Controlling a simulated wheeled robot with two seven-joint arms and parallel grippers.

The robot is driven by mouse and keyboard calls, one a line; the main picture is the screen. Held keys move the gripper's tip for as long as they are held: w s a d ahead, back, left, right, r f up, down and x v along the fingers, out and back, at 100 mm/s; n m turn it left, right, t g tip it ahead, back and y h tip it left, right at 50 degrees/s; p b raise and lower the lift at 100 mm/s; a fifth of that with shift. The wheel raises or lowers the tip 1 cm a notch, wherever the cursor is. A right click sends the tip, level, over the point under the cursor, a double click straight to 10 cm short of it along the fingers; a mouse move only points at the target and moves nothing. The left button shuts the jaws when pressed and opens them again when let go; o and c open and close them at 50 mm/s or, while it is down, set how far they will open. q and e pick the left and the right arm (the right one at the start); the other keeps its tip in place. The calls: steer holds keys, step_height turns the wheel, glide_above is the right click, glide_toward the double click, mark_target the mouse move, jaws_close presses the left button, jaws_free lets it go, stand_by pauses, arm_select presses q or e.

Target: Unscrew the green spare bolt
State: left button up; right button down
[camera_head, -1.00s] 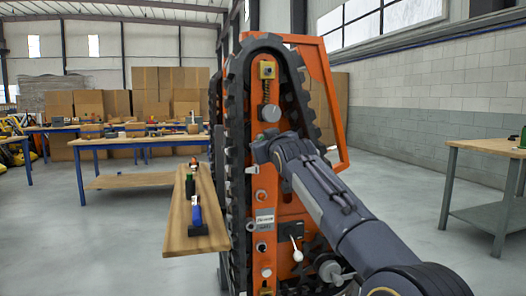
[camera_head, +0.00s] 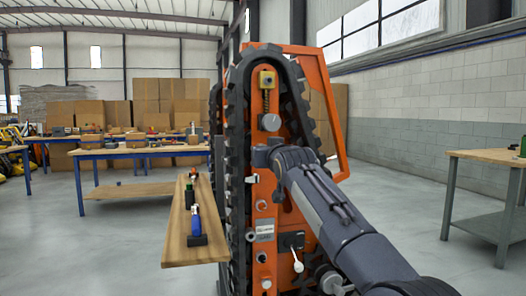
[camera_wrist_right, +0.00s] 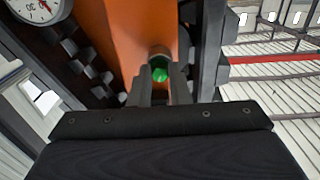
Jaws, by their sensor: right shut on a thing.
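The green bolt (camera_wrist_right: 160,73) shows in the right wrist view, at a round grey collar against an orange plate. My right gripper (camera_wrist_right: 161,84) is shut on it, one finger on each side, with the green end visible between them. In the head view my right wrist (camera_head: 268,154) is in front of the upper orange face of the upright tracked carrier (camera_head: 265,222). There the bolt and fingertips are hidden behind my wrist. My left gripper is not in view.
Black toothed track (camera_head: 235,150) runs close beside the work area. A narrow wooden shelf (camera_head: 177,240) at left carries a blue-handled tool (camera_head: 195,223) and small items. A dial gauge (camera_wrist_right: 38,8) shows in the wrist view. A workbench (camera_head: 490,157) stands right; floor between is clear.

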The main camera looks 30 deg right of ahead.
steer(key=n+p, duration=0.2)
steer(key=n, duration=0.6)
steer(key=shift+s+p, duration=0.2)
steer(key=shift+p, duration=0.2)
steer(key=shift+s+a, duration=0.1)
steer(key=shift+b+v, duration=1.75)
steer(key=shift+v, duration=0.05)
